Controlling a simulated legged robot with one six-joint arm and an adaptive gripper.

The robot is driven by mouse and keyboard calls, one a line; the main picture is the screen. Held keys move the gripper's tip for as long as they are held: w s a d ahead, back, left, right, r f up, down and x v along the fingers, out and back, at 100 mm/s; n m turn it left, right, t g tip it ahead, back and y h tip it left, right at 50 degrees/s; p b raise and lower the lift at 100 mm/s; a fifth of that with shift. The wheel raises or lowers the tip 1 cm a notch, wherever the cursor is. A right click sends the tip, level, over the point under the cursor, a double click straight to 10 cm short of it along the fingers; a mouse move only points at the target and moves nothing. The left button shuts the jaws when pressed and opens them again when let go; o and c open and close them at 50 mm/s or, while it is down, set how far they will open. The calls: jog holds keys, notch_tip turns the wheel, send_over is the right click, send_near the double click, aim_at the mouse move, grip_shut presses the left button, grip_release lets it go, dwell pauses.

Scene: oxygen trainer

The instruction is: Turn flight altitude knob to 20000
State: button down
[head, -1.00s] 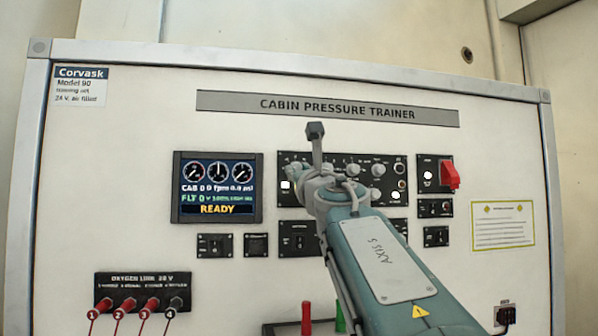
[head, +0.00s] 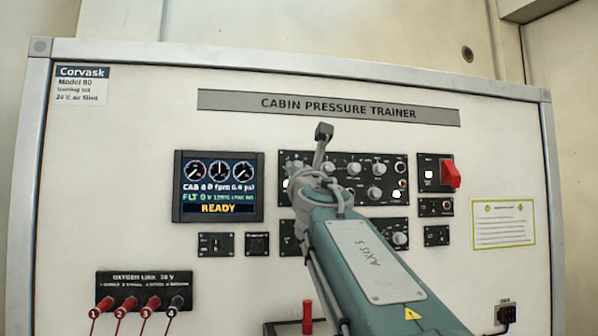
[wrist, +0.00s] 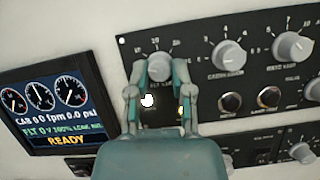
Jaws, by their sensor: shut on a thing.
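The flight altitude knob (wrist: 160,67) is the grey knob at the upper left of the black control panel (wrist: 205,35) in the wrist view. My gripper (wrist: 160,76) is shut on it, with one finger on each side. The lettering around the knob is partly covered and too small to read fully. In the head view my gripper (head: 303,178) and arm hide this knob. The display (head: 218,187) reads FLT 0 and READY; it also shows in the wrist view (wrist: 50,108).
More knobs, such as one at the panel's lower right (head: 375,194), sit close to the right of my gripper. A red switch cover (head: 450,174) stands out farther right. Red oxygen connectors (head: 130,303) with leads are at lower left.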

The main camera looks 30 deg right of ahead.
jog(key=shift+w+a+r+m+g+h, duration=0.1)
jog(key=shift+m+g+h, duration=0.85)
jog(key=shift+m, duration=2.1)
jog(key=shift+s+a+f+m+g+h, duration=0.1)
jog(key=shift+m+g+h, duration=0.9)
jog(key=shift+m, duration=2)
jog(key=shift+w+a+r+m+g+h, duration=0.1)
jog(key=shift+m+g+h, duration=0.85)
jog(key=shift+m, duration=2.1)
jog(key=shift+g+y, duration=0.4)
jog(key=c, duration=0.5)
grip_release()
